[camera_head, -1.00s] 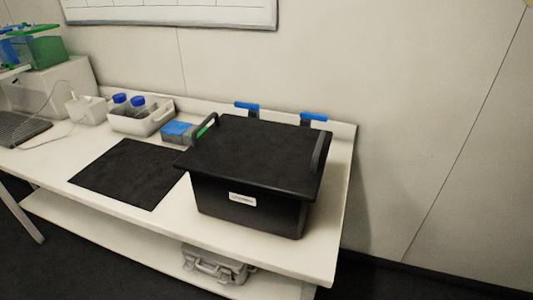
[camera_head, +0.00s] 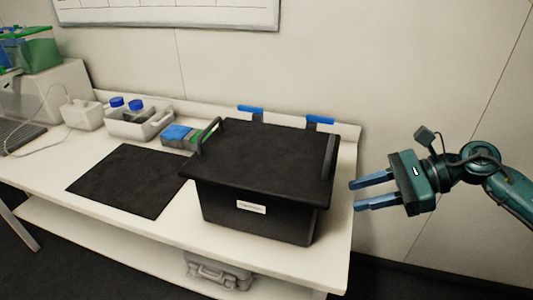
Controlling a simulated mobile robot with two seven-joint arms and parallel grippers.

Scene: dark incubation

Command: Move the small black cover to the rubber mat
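The small black cover (camera_head: 265,158) lies on top of a black box (camera_head: 270,218) at the right end of the white bench. It has an upright handle at its left and right sides. The black rubber mat (camera_head: 130,180) lies flat and bare on the bench, left of the box. My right gripper (camera_head: 356,195) is to the right of the box, beyond the bench's right edge. Its two blue fingers are apart with nothing between them, pointing left. It does not touch the cover. My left gripper is not in view.
Blue and green boxes (camera_head: 178,135) stand behind the mat, close to the cover's left handle. A white tray (camera_head: 150,124) with blue-capped bottles stands further left. Two blue-topped clips (camera_head: 320,119) stick up behind the box. A grey case (camera_head: 215,272) sits on the lower shelf (camera_head: 110,240).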

